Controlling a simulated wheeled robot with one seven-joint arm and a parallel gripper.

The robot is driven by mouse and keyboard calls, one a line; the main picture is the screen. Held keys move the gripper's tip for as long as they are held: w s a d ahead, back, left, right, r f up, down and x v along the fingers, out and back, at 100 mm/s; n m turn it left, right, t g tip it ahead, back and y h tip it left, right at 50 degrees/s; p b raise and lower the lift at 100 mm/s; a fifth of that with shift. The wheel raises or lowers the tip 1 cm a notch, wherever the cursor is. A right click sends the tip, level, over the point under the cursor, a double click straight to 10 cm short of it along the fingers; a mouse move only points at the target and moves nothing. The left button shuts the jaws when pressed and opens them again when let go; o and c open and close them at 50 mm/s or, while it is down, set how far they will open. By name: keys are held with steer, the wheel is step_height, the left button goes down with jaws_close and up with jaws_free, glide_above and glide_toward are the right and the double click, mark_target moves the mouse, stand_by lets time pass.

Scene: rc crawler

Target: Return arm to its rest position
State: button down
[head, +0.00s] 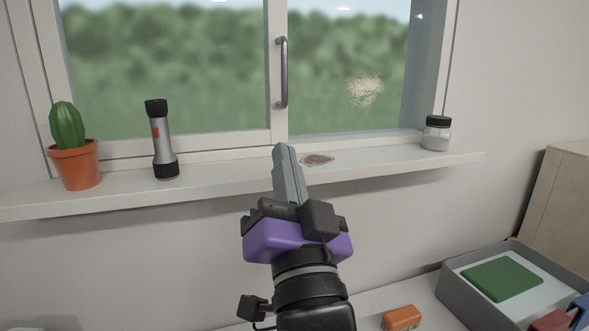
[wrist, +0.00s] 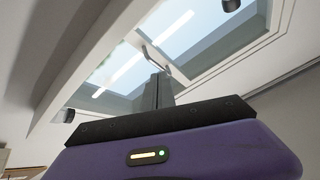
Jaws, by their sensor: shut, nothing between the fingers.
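My gripper (head: 285,150) is in the middle of the head view, pointing up in front of the window sill. Its grey fingers are together with nothing between them. Its purple body and the black wrist lie below the sill's front edge in the picture. In the wrist view, my gripper (wrist: 160,78) points up toward the window, with the purple housing and a small lit indicator in the foreground.
A window handle (head: 282,72) is above. A grey tray (head: 450,290) and an orange block (head: 402,318) are lower right.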

steer(key=s+d+f+n+g+y, duration=0.1)
steer(key=s+d+f+n, duration=0.25)
steer(key=f, duration=0.35)
steer(key=s+d+f+n+g+y, duration=0.1)
steer(key=s+d+f+n, duration=0.15)
steer(key=s+f, duration=0.4)
steer(key=s+d+f+n+g+y, duration=0.1)
steer(key=s+d+f+n, duration=0.25)
steer(key=f, duration=0.55)
steer(key=s+d+f+m+g+h, duration=0.1)
steer(key=s+d+f, duration=0.3)
steer(key=s, duration=0.4)
steer(key=s+d+f+m+g+h, duration=0.2)
steer(key=s+d+f+g+h, duration=0.1)
steer(key=s+f, duration=0.3)
steer(key=s+d+f+m+g+h, duration=0.1)
steer(key=s+d+f+m+h, duration=0.1)
steer(key=s+f, duration=0.4)
steer(key=s+d+h, duration=0.1)
steer(key=s+d, duration=0.1)
steer(key=s, duration=0.2)
steer(key=shift+d+g, duration=0.35)
steer(key=shift+g, duration=0.05)
